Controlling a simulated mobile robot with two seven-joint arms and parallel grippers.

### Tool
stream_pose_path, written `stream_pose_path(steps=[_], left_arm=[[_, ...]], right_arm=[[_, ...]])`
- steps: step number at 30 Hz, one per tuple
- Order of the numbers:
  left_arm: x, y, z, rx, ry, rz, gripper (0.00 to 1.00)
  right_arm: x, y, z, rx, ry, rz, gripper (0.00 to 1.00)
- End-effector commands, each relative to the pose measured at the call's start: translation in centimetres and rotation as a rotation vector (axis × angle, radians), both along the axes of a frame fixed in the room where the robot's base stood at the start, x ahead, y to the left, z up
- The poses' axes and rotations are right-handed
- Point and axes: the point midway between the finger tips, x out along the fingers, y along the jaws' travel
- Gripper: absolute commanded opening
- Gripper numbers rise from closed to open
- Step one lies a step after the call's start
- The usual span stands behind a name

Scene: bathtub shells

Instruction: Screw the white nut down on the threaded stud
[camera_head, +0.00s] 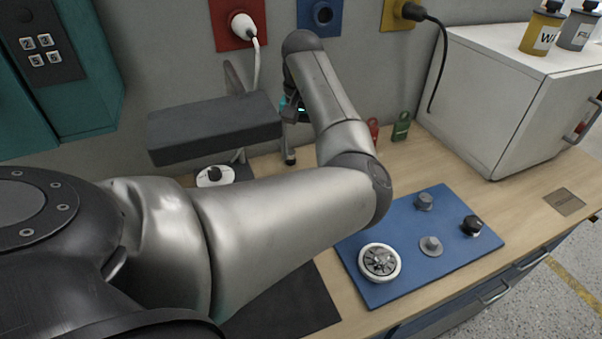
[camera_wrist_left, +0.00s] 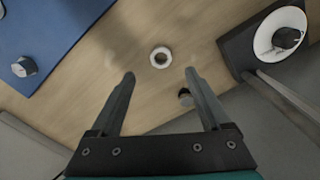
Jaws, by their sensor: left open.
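The white nut (camera_wrist_left: 160,57) is a small ring lying on the wooden worktop in the left wrist view. My left gripper (camera_wrist_left: 160,74) is open and empty, its fingers spread on either side below the nut in the picture, not closed on it. In the head view, my left gripper (camera_head: 290,157) is behind my arm, near the wall, and the nut is hidden. A small dark round piece (camera_wrist_left: 185,97) shows between the fingers. I cannot tell which part is the threaded stud. My right gripper is not in view.
A blue board (camera_head: 400,283) holds several knobs or bolts and a white-rimmed dial (camera_head: 380,261). A dark stand with a white disc (camera_head: 203,178) is at left, below a dark grey box (camera_head: 213,128). Red (camera_head: 373,130) and green (camera_head: 402,127) items stand near the wall. A white cabinet (camera_head: 500,100) is at right.

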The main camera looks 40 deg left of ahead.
Motion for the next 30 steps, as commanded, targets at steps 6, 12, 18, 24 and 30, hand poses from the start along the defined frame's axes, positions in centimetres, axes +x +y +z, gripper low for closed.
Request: stream_pose_path(steps=[6, 12, 18, 24, 30], left_arm=[[0.0, 0.0, -3.8, -0.001, 0.001, 0.0, 0.81], [0.1, 0.0, -5.0, 0.0, 0.0, 0.001, 0.81], [0.2, 0.2, -8.1, -0.001, 0.001, 0.0, 0.81], [0.2, 0.2, -9.7, 0.0, -0.002, 0.001, 0.81], [0.2, 0.2, -9.7, 0.001, -0.002, 0.002, 0.81]], right_arm=[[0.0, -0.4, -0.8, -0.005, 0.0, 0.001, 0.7], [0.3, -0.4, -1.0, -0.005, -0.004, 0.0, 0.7], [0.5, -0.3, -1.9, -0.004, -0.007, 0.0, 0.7], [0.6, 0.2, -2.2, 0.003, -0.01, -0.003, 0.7], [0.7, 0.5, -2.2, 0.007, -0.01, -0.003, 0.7]])
